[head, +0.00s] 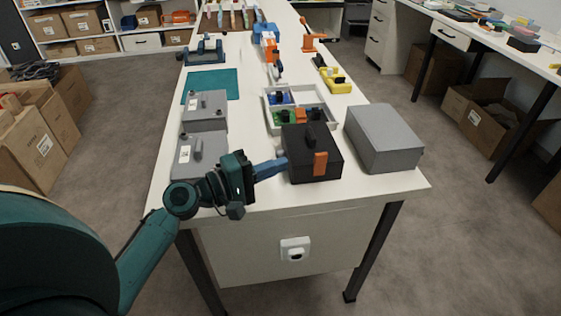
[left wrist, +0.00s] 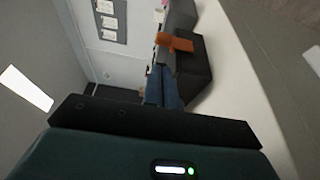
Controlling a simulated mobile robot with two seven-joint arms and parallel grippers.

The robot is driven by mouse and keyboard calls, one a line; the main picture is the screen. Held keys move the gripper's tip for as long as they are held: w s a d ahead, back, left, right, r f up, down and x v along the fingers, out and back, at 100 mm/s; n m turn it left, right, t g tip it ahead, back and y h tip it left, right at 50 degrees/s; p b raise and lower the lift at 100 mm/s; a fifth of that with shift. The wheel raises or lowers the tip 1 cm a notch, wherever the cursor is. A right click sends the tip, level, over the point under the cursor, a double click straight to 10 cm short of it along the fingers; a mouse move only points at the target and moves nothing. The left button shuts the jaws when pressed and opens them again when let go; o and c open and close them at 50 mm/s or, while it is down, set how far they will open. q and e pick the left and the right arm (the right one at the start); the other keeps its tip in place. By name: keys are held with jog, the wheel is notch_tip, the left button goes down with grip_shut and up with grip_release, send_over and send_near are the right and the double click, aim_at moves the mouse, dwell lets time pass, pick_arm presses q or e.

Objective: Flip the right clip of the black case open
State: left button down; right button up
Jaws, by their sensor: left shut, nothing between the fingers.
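The black case (head: 300,163) stands near the table's front edge, with a dark handle on its top. An orange clip (head: 320,163) shows on its front, right of the middle; I cannot tell whether it is latched. No second clip is plain to see. My left gripper (head: 282,165) has blue fingers, shut and empty, at the left side of the case; whether they touch it is unclear. In the left wrist view the shut fingers (left wrist: 163,94) point toward the black case (left wrist: 196,72) and its orange clip (left wrist: 175,42). My right gripper is not in view.
A grey box (head: 385,140) stands right of the case. Grey cases (head: 203,108) lie to the left, by a teal mat (head: 212,84). A divided tray (head: 268,113) is behind the case. Tools lie further back. The table front by my arm is clear.

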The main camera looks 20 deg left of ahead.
aim_at(306, 163)
pick_arm(q)
jog(key=p+x, duration=0.1)
jog(key=x, duration=0.6)
jog(key=shift+w+d, duration=0.3)
jog(key=shift+w, duration=0.05)
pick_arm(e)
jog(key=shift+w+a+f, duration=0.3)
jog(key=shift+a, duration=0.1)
pick_arm(q)
jog(key=shift+f+b, duration=0.15)
jog(key=shift+b, duration=0.25)
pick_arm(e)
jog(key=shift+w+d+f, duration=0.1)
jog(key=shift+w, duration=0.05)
